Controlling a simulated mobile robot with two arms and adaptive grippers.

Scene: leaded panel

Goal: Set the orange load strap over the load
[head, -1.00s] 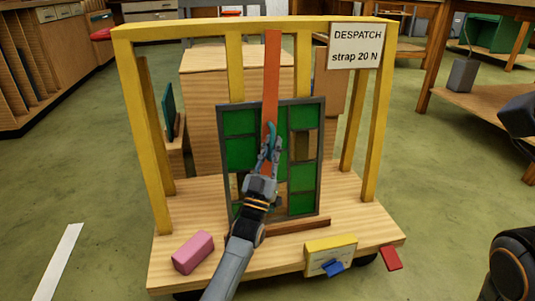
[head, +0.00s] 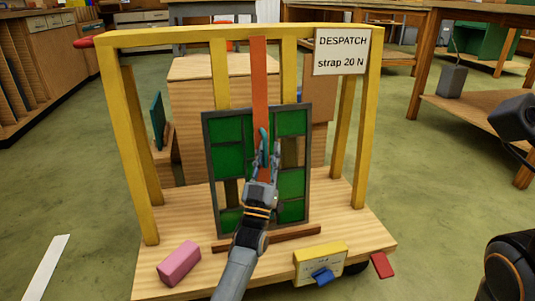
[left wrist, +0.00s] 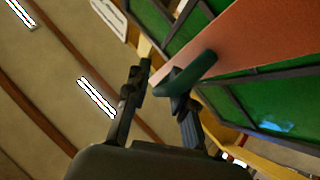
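The orange load strap (head: 259,80) hangs from the top bar of the yellow frame, down in front of the green leaded panel (head: 228,160). The panel stands upright on the wooden cart (head: 170,225). My left gripper (head: 268,155) is in front of the panel's middle, at the strap's lower part. Its fingers seem closed on a teal handle at the strap; the left wrist view shows the handle (left wrist: 190,78) at the fingertips, with the strap (left wrist: 245,45) close behind it. The exact contact is partly hidden.
The yellow frame (head: 113,130) with a DESPATCH sign (head: 341,52) surrounds the load. A pink block (head: 179,263), a yellow box (head: 319,264) and a red tag (head: 382,265) are at the cart's front. A wooden crate (head: 190,120) stands behind the panel. Benches stand further back.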

